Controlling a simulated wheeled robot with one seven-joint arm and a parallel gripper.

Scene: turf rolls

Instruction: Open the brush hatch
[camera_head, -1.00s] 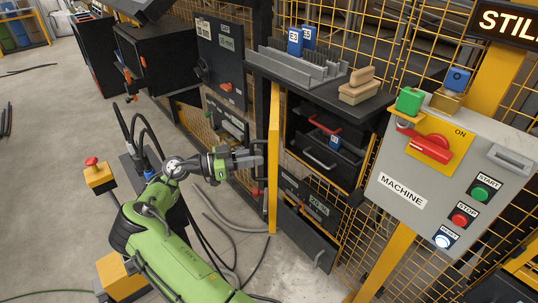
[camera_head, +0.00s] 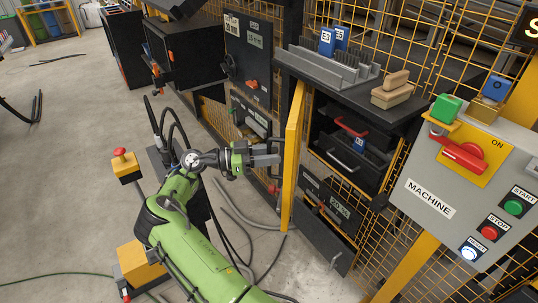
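No label reading brush shows, so I cannot tell for sure which panel is the brush hatch. A tall yellow-edged door (camera_head: 292,150) stands swung out from the left side of the dark cabinet. My gripper (camera_head: 275,155) is just left of this door, its grey fingers pointing right towards it. I cannot tell whether they touch it, or how far apart the fingers are. A wooden brush-like block (camera_head: 392,92) lies on the cabinet's top shelf. Inside the cabinet are a red handle (camera_head: 351,127) and a grey handle (camera_head: 341,160).
A grey machine panel (camera_head: 470,185) with a red switch and several buttons stands at the right. A lower dark flap (camera_head: 325,240) hangs tilted below the cabinet. Dark panels line the fence at upper left. Cables lie on the floor. Open floor is at left.

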